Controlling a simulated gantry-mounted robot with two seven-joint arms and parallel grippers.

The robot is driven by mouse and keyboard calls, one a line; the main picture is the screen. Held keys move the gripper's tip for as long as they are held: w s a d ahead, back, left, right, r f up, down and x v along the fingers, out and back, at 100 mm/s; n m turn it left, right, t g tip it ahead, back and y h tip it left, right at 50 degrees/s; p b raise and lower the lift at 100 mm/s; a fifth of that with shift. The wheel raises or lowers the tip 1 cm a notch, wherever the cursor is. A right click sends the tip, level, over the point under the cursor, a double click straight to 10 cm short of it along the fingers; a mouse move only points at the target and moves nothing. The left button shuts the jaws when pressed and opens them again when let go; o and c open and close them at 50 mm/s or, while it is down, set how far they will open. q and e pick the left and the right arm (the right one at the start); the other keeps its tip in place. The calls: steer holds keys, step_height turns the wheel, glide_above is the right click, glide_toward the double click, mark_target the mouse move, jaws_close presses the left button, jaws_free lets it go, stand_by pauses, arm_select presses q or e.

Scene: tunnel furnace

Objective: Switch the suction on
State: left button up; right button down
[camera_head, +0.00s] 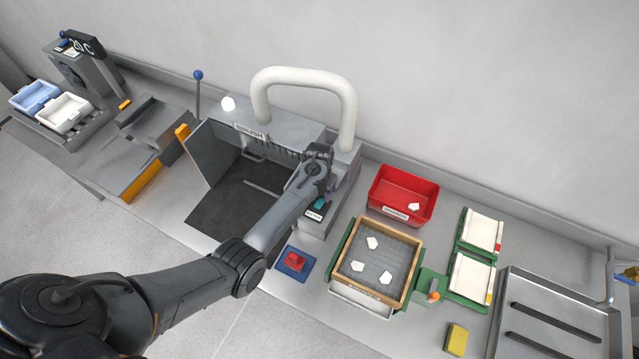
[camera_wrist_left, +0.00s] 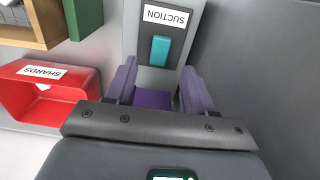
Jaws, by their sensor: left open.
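The suction switch is a teal rocker (camera_wrist_left: 160,50) on a grey panel, beside a white label (camera_wrist_left: 165,16) reading SUCTION. In the head view the teal rocker (camera_head: 319,203) is on the right side of the grey brush hood. My left gripper (camera_wrist_left: 158,80) is open, its purple fingers apart on either side below the rocker in the wrist view. Nothing is between the fingertips, and I cannot tell whether they touch the panel. In the head view my left arm reaches over the hood's front, and its wrist partly hides the gripper. My right gripper is not in view.
A white hose (camera_head: 303,78) arches over the hood (camera_head: 285,128). A red SHARDS bin (camera_head: 403,194) and a wood-framed sieve (camera_head: 350,265) with white pieces stand right of the panel. A red block on a blue pad (camera_head: 295,263) lies in front.

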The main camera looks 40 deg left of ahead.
mark_target(318, 205)
arm_select(q)
steer(key=shift+r, duration=2.65)
steer(key=s+d+m+t+y+p, duration=0.15)
steer(key=s+d, duration=0.35)
steer(key=s, duration=1)
steer(key=s+d+r+m+t+h, duration=0.1)
steer(key=s+d+r, duration=0.3)
steer(key=s, duration=0.2)
steer(key=s+d+r+m+t, duration=0.1)
steer(key=s+d+r+m, duration=0.1)
steer(key=s+r, duration=0.3)
steer(key=shift+s+d+h+p, duration=0.4)
steer(key=shift+s+d, duration=0.45)
steer(key=shift+s, duration=0.25)
